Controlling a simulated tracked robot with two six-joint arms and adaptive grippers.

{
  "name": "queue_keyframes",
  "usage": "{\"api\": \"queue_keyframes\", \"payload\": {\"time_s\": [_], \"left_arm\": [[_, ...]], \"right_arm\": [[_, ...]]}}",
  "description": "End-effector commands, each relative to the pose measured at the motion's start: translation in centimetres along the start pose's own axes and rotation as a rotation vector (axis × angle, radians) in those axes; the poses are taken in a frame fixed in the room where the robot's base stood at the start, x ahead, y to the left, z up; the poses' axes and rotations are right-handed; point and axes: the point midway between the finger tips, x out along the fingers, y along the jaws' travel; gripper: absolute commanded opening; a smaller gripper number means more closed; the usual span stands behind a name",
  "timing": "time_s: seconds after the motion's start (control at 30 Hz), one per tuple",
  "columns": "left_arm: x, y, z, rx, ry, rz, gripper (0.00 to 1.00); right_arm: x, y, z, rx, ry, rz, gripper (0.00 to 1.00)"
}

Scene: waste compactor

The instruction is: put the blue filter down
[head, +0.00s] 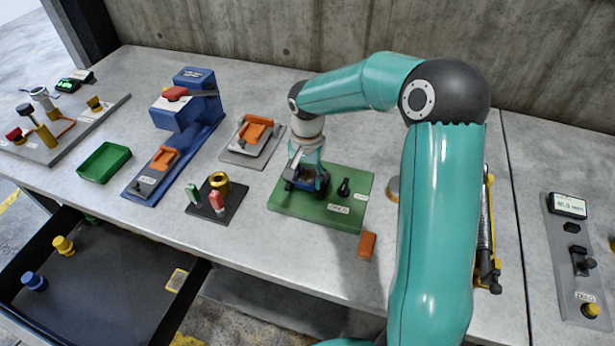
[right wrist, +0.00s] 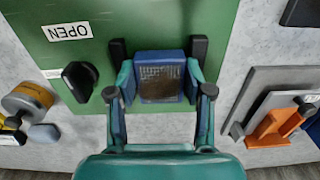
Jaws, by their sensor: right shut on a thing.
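The blue filter (right wrist: 172,58), a blue block with a grey-brown mesh face, is between the two fingers of my right gripper (right wrist: 160,82), which is shut on it. In the head view my right gripper (head: 307,182) points down over the left part of the green plate (head: 290,206) and mostly hides the filter. Black upright pieces stand on both sides of the filter in the wrist view. I cannot tell whether the filter touches the plate. My left gripper is not in view.
An orange block (head: 367,245) lies in front of the plate. A black stand with small tools (head: 217,205), a grey plate with an orange part (head: 254,133) and a blue press (head: 190,125) stand to the left. An open drawer (head: 95,290) is at lower left.

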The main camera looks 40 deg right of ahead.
Motion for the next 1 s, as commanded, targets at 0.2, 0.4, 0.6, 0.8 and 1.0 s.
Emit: {"api": "queue_keyframes", "payload": {"time_s": [0.2,0.4,0.6,0.8,1.0], "left_arm": [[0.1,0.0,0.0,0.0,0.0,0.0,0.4],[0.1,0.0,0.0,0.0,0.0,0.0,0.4],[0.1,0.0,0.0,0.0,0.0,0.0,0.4],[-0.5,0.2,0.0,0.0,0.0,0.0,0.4],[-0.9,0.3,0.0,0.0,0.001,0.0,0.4]], "right_arm": [[0.7,0.2,0.4,-0.004,-0.013,0.014,0.71],[0.7,0.3,0.4,-0.003,-0.013,0.014,0.76],[0.5,0.2,0.3,-0.002,-0.01,0.01,0.76],[-0.1,0.2,0.2,-0.002,-0.008,0.009,0.76],[-2.3,0.0,0.1,-0.002,-0.002,0.004,0.76]]}}
